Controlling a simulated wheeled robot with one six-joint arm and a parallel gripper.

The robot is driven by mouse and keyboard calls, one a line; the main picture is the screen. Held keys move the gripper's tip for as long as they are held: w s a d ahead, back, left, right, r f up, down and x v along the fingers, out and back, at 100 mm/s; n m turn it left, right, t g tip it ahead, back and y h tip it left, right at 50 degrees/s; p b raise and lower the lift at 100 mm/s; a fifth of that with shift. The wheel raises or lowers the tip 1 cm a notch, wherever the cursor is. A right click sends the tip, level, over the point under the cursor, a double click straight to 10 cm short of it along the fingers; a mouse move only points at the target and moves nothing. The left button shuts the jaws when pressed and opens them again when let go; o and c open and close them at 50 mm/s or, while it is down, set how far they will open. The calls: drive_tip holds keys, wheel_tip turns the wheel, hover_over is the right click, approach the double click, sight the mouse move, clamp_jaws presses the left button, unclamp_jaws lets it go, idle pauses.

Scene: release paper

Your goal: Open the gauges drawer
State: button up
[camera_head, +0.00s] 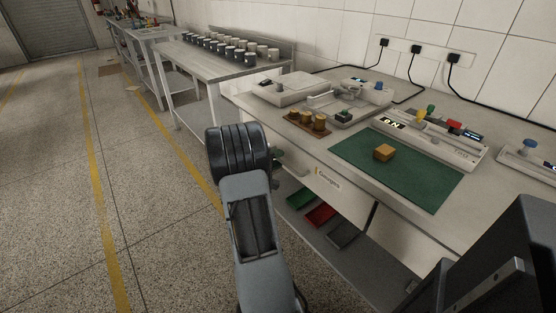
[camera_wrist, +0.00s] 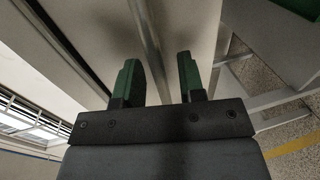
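The gauges drawer (camera_head: 328,183) is in the front of the workbench, under the top, with a yellow-marked label reading "Gauges". It looks shut; its left part is hidden behind my arm. My gripper (camera_wrist: 158,76) is open in the wrist view, with green pads on both fingers. A long grey metal bar (camera_wrist: 148,40) shows between the fingers, apart from both; I cannot tell for sure whether it is the drawer's handle. In the head view my gripper is mostly hidden behind my arm, near the drawer's left end.
The workbench (camera_head: 270,106) carries a green mat (camera_head: 430,178) with an orange-brown block (camera_head: 384,152). Green, red and grey trays (camera_head: 320,214) lie on the shelf below the drawer. Another bench with several mugs (camera_head: 230,50) stands further back. The floor at the left is clear.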

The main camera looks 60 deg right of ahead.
drive_tip(key=shift+s+d, duration=0.1)
drive_tip(key=shift+d, duration=0.1)
drive_tip(key=shift+c, duration=0.2)
clamp_jaws()
idle(0.4)
